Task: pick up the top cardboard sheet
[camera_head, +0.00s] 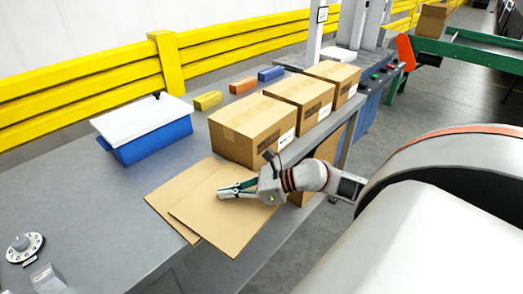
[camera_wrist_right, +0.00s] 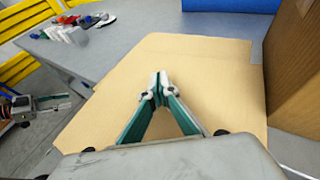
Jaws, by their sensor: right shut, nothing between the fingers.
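Two flat brown cardboard sheets lie on the grey table, overlapping. The top sheet (camera_head: 225,223) is turned against the lower sheet (camera_head: 168,198) and overhangs the table's front edge. In the right wrist view, the cardboard (camera_wrist_right: 200,68) fills the middle below the fingers. My right gripper (camera_head: 224,192) is over the top sheet with its green fingers pointing left. Its fingertips (camera_wrist_right: 157,88) meet and hold nothing. I cannot tell whether they touch the sheet. My left gripper (camera_wrist_right: 48,104) seems to show at the left of the right wrist view; its finger state is unclear.
Several closed cardboard boxes (camera_head: 249,128) stand in a row behind the sheets, close to my right gripper. A blue bin with a white lid (camera_head: 150,128) stands at the back left. A dial device (camera_head: 25,247) is at the left. The table between them is clear.

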